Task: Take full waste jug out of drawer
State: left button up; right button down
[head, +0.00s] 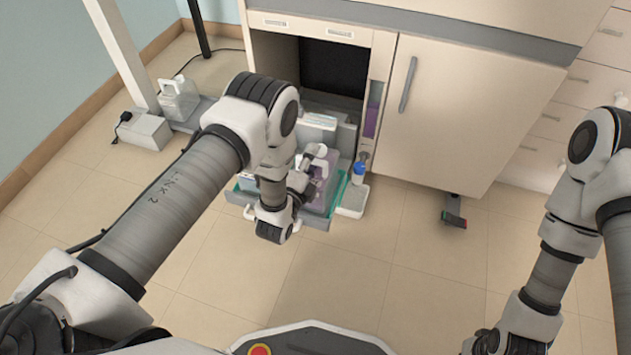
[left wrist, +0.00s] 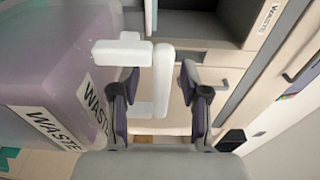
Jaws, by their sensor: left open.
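The waste jug (head: 325,190), translucent with purple liquid, stands in the pulled-out drawer (head: 318,222) of the cabinet, partly hidden by my left arm. In the left wrist view the jug (left wrist: 60,75) fills the left side, with WASTE labels on its faces. Its white handle (left wrist: 162,85) stands between my fingers. My left gripper (left wrist: 159,88) is open around the handle, with a gap visible on the right side. In the head view the left gripper (head: 308,172) is over the drawer. My right arm is at the right, its fingers out of view.
A pale empty-looking jug (head: 179,99) stands on the floor platform at the left. A blue-capped bottle (head: 359,173) stands in a side holder right of the drawer. The cabinet door (head: 455,110) is closed. The floor in front is clear.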

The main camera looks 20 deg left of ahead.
pick_arm(q)
grip_shut()
jog(key=shift+r, duration=0.25)
